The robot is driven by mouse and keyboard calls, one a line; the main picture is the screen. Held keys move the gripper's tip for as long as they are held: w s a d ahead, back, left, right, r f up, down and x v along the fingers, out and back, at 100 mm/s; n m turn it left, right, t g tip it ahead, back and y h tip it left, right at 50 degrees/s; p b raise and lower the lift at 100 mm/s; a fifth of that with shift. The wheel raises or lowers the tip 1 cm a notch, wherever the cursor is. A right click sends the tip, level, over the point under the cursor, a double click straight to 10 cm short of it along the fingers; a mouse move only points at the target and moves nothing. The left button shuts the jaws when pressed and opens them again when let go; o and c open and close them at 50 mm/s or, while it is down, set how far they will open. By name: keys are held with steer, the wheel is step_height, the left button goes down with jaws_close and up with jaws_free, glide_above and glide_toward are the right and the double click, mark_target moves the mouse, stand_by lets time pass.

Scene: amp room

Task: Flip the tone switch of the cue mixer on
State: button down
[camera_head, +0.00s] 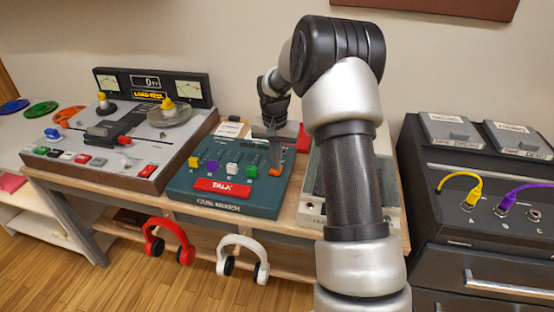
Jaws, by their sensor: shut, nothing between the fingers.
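The cue mixer (240,207) is a teal console on the wooden bench, left of my arm. It has several coloured sliders, among them a white one (232,168), and a red TALK bar (221,187). My gripper (276,162) points down over the mixer's right part and is shut and empty. An orange control (275,172) shows right below the fingertips; I cannot tell whether they touch it. I cannot make out which control is the tone switch or its position. My gripper and wrist hide the mixer's back right part.
A tape machine (172,130) stands to the left. A pale unit (310,205) is right of the mixer, partly behind my arm. A dark cabinet (440,240) with yellow and purple cables stands at the right. Red (166,229) and white headphones (243,242) hang off the bench front.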

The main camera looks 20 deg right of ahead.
steer(key=shift+r, duration=0.1)
step_height(320, 180, up, 14)
steer(key=w+d+p, duration=0.1)
steer(key=p, duration=0.4)
steer(key=shift+w, duration=0.2)
